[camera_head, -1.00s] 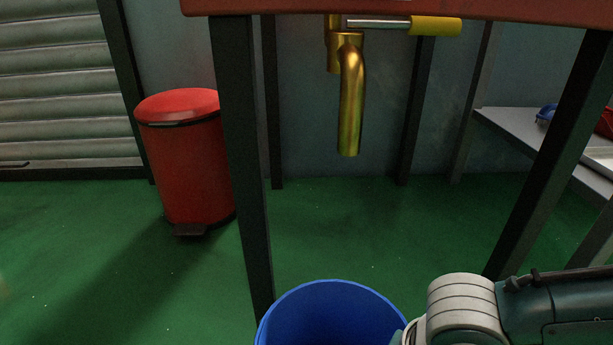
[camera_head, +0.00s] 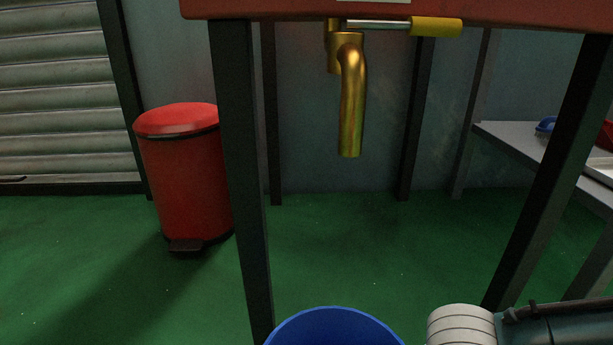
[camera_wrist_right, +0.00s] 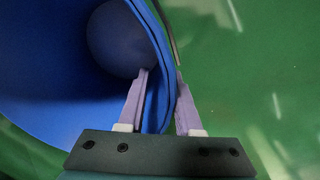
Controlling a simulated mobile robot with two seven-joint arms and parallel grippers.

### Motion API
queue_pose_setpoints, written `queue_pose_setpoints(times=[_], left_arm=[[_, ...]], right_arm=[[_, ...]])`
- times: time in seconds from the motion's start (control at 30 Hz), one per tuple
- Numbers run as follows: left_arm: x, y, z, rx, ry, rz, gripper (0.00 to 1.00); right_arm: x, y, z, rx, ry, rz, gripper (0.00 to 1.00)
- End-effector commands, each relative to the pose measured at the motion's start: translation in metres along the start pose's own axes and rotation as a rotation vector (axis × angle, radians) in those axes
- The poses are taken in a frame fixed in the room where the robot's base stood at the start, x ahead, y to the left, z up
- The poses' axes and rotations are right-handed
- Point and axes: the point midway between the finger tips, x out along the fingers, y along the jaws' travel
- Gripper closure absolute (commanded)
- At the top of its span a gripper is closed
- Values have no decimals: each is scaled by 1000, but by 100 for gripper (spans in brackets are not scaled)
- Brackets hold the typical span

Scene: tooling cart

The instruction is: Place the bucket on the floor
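The blue bucket (camera_head: 335,328) shows at the bottom edge of the head view, where only its upper rim is in the picture. In the right wrist view the bucket (camera_wrist_right: 60,100) fills the left side, seen into its inside, with green floor beyond it. My right gripper (camera_wrist_right: 163,78) is shut on the bucket's rim, one finger inside the wall and one outside. In the head view only my right arm shows, at the lower right; its fingers are out of the picture. The bucket's underside is hidden, so I cannot tell its height above the green floor (camera_head: 370,270). My left gripper is not in view.
A red table (camera_head: 270,12) with dark legs and a brass tap (camera_head: 350,95) stands ahead. A red pedal bin (camera_head: 187,178) is behind the left leg. A grey bench (camera_head: 508,138) is at the right. The floor under the table is clear.

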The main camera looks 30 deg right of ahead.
Motion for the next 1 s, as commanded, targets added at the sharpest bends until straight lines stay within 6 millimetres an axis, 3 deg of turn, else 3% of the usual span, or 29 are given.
queue_pose_setpoints(times=[0.17, 0.6, 0.83, 0.93, 1.0], left_arm=[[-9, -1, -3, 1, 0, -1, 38], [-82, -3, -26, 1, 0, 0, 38], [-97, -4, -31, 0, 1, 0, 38], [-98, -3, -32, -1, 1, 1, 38], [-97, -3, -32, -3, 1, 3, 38]], right_arm=[[-12, 1, 0, 0, -1, 0, 67], [-102, 1, 0, -1, 0, 0, 67], [-123, 1, -2, 5, 3, 1, 67], [-133, 8, -29, 90, 45, 27, 67], [-149, 18, -61, 245, 98, 64, 67]])
